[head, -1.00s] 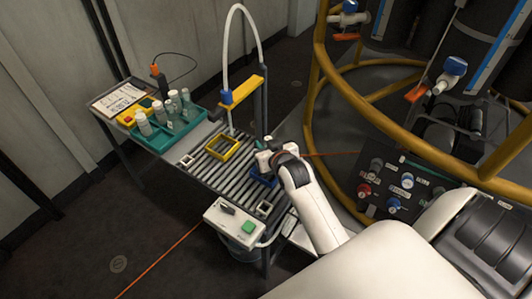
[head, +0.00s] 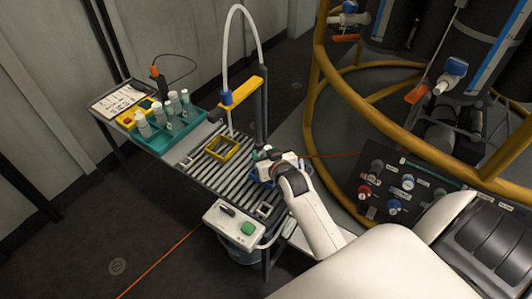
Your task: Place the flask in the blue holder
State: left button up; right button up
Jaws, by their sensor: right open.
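The blue holder (head: 257,180) is on the slatted bench top, mostly hidden behind my right gripper (head: 263,155). The right gripper is open, low over the holder at the bench's right side. A small greenish piece shows at its fingers; it may be part of the flask, but I cannot tell whether it stands in the holder. My left gripper is not in view.
A yellow square holder (head: 222,148) is left of the blue one. A teal rack (head: 165,142) with several white-capped bottles stands at the bench's left. A curved white hose (head: 228,55) rises behind. A white switch box (head: 232,226) is at the front. Yellow railing (head: 312,100) curves at right.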

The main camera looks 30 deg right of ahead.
jog(key=shift+r, duration=0.15)
jog(key=p+v, duration=0.1)
jog(key=v, duration=1.1)
